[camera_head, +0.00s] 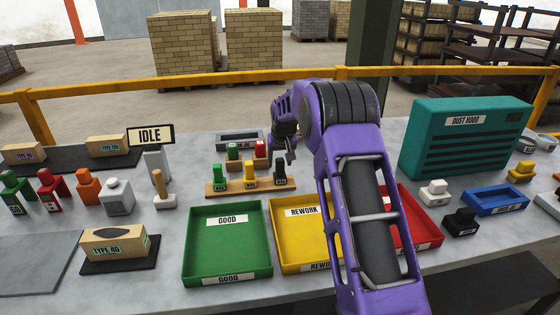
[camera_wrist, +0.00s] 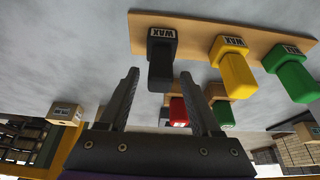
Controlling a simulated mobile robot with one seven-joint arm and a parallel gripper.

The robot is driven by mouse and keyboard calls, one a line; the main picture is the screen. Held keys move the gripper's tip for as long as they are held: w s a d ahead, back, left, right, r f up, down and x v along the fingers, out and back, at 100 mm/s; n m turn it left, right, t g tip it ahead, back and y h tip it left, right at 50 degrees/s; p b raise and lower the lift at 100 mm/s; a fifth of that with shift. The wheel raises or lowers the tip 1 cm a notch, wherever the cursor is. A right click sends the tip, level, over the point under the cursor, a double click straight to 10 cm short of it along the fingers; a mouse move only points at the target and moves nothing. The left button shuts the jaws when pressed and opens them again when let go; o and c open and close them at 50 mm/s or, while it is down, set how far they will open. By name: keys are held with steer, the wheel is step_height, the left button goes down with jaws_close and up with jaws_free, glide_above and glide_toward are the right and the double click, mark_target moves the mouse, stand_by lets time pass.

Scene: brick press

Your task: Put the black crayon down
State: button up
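The black crayon (camera_head: 280,173) stands upright at the right end of a wooden rack (camera_head: 214,190), beside a yellow crayon (camera_head: 251,172) and a green one (camera_head: 220,174). In the wrist view the black crayon (camera_wrist: 161,62) has a WAX label at its foot on the rack. My gripper (camera_head: 290,155) is just above the black crayon in the head view. In the wrist view my gripper (camera_wrist: 159,76) has its fingers apart, with the crayon's top end near and between the tips. Gaps show on both sides, so it is not gripped.
Behind the rack are a red crayon (camera_head: 261,149), another green one (camera_head: 233,152) and a dark tray (camera_head: 225,143). Green (camera_head: 190,270), yellow (camera_head: 284,260) and red (camera_head: 430,236) trays lie in front. A teal dust hood (camera_head: 430,155) stands right. An IDLE sign (camera_head: 150,136) stands left.

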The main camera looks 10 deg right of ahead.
steer(key=shift+r, duration=0.4)
steer(key=v, duration=1.1)
steer(key=shift+s+r, duration=0.15)
steer(key=shift+r, duration=0.1)
